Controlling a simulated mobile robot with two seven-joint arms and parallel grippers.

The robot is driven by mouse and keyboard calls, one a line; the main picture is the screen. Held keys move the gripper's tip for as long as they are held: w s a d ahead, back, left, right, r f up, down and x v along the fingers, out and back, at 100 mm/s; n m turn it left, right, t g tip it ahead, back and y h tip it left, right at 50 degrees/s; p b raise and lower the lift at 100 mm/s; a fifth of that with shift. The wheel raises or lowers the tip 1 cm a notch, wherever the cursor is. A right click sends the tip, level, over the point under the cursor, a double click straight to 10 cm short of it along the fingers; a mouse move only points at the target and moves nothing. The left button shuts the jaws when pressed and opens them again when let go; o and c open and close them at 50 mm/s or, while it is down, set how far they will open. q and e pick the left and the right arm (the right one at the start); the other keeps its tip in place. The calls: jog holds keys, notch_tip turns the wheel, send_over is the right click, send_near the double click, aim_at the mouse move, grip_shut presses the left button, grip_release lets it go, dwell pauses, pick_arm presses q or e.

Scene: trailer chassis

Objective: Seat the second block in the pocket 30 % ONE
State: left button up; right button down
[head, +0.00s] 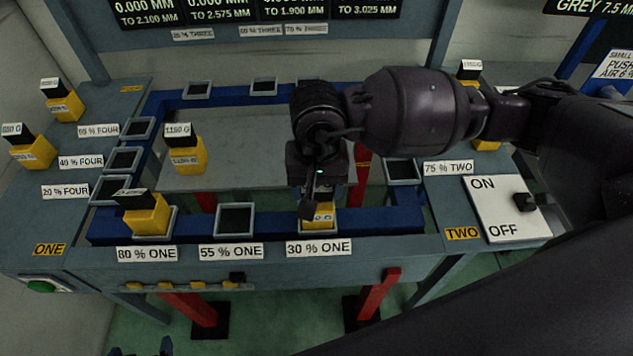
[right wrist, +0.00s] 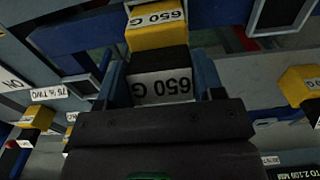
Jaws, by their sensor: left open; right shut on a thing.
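My right gripper (head: 315,190) is shut on a block marked 650 G, with a yellow body (head: 319,213) and a black upper part. In the right wrist view, the two fingers of this gripper (right wrist: 161,80) flank the dark part, and the yellow part (right wrist: 155,38) points away. The block is at the pocket above the 30 % ONE label (head: 319,248). The gripper hides most of that pocket, and I cannot tell whether the block touches its floor. My left gripper (head: 140,350) barely shows at the bottom edge, its tips apart and empty.
A yellow and black block (head: 148,217) stands at the 80 % ONE pocket. The 55 % ONE pocket (head: 236,220) is empty. Other blocks stand on the left shelf (head: 100,105) and grey centre plate (head: 240,140). An ON/OFF switch panel (head: 498,205) lies right.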

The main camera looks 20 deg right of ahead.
jog(key=shift+c, duration=2.4)
grip_release()
pick_arm(q)
jog(key=shift+s+f, duration=0.15)
jog(key=shift+s, duration=0.15)
pick_arm(e)
jog(key=o, duration=0.3)
pick_arm(q)
jog(key=shift+w+r, duration=0.3)
pick_arm(e)
notch_tip(320, 180, up, 11)
jog(key=shift+f, duration=0.1)
pick_arm(q)
jog(key=shift+s+f, duration=0.1)
jog(key=shift+s, duration=0.1)
jog(key=shift+s, duration=0.1)
pick_arm(e)
jog(key=shift+s, duration=0.15)
